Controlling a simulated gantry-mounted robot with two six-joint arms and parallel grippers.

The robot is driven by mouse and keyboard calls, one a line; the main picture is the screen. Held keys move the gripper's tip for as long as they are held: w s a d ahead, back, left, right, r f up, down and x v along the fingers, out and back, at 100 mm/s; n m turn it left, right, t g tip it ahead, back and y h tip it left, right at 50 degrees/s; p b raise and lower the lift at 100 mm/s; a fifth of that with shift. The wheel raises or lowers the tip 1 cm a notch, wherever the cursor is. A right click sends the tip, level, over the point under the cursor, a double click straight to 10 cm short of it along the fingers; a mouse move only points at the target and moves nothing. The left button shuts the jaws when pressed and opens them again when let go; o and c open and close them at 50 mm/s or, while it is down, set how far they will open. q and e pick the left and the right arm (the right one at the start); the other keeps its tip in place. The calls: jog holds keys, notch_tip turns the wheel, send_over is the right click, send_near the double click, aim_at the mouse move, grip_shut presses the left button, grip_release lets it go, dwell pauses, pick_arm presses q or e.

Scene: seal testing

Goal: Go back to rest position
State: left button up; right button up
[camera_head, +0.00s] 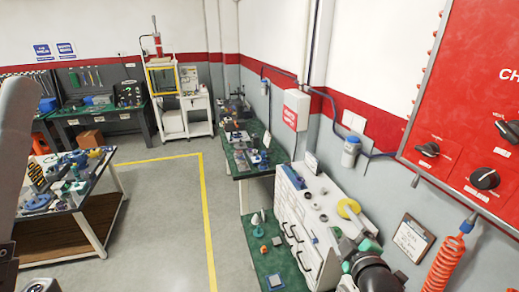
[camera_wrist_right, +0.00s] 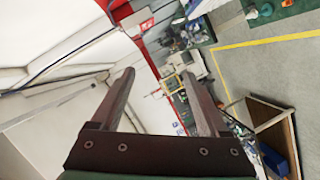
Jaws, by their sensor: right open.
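My right gripper (camera_wrist_right: 157,76) is open in the right wrist view. Its two dark fingers stand apart with nothing between them, and they touch nothing that I can see. In the head view, dark and teal parts of my right arm show at the lower right, in front of the white drawer panel (camera_head: 300,225). The fingertips cannot be made out there. A grey link of my left arm runs down the left edge of the head view. My left gripper cannot be made out.
A red control panel (camera_head: 455,115) with black knobs is on the right wall, above an orange coiled hose (camera_head: 443,262) and a clipboard (camera_head: 411,238). A cluttered table (camera_head: 88,222) stands at left. Grey floor with a yellow line (camera_head: 208,225) lies open between.

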notch_tip(320, 180, up, 16)
jog(key=s+a+m+t, duration=0.1)
jog(key=s+a+t, duration=0.1)
jog(key=s+t, duration=0.15)
jog(key=s+a+r+m+t+y+p, duration=0.1)
jog(key=s+r+m+t, duration=0.7)
jog(key=s+r, duration=1.1)
jog(key=shift+a+r+m+y, duration=0.35)
jog(key=shift+r+m+y, duration=0.4)
jog(key=shift+r, duration=1.15)
jog(key=shift+t, duration=0.25)
